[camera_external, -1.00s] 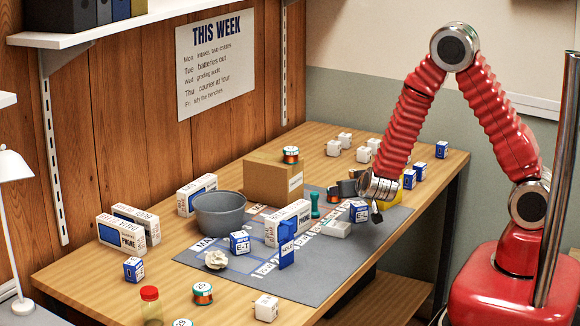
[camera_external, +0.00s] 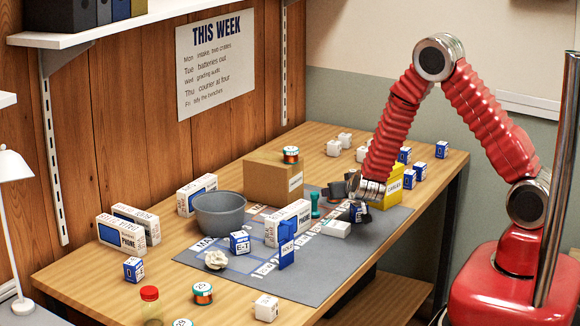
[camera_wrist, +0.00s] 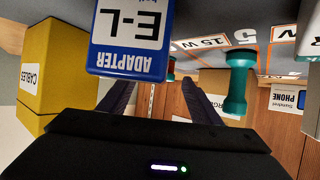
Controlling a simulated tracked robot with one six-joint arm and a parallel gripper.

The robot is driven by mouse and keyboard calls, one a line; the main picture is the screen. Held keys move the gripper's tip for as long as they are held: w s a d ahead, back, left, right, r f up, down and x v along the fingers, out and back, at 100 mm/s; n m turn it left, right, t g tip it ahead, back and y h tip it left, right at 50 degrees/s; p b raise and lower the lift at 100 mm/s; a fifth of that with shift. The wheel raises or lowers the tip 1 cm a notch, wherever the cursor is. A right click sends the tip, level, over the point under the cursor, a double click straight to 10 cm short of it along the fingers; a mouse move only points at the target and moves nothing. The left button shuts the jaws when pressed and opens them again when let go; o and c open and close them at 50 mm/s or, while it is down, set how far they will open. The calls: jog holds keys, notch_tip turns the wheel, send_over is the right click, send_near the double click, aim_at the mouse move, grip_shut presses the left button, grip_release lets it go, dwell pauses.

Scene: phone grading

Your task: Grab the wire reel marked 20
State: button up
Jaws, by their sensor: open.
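Several wire reels with copper-coloured sides and green rims are in the external view. One reel (camera_external: 291,155) sits on the cardboard box, another (camera_external: 203,293) stands on the front of the table, and a third (camera_external: 182,323) is cut off by the bottom edge. I cannot read a sure 20 on any of them. My gripper (camera_external: 348,200) is open and low over the far right of the grey mat, apart from these reels. In the wrist view its two dark fingers (camera_wrist: 160,98) are spread with nothing held. A white-and-blue adapter box marked E-L (camera_wrist: 128,38) is very near them.
A yellow cables box (camera_external: 388,192) stands right of my gripper, and a teal spool-shaped piece (camera_external: 315,205) left of it. The front right mat is clear.

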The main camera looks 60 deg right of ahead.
jog(key=shift+x, duration=2.65)
jog(key=shift+w+a, duration=0.1)
jog(key=shift+a, duration=0.1)
jog(key=c, duration=1.1)
jog(key=shift+r, duration=0.1)
notch_tip(320, 180, up, 10)
jog(key=shift+f, duration=0.1)
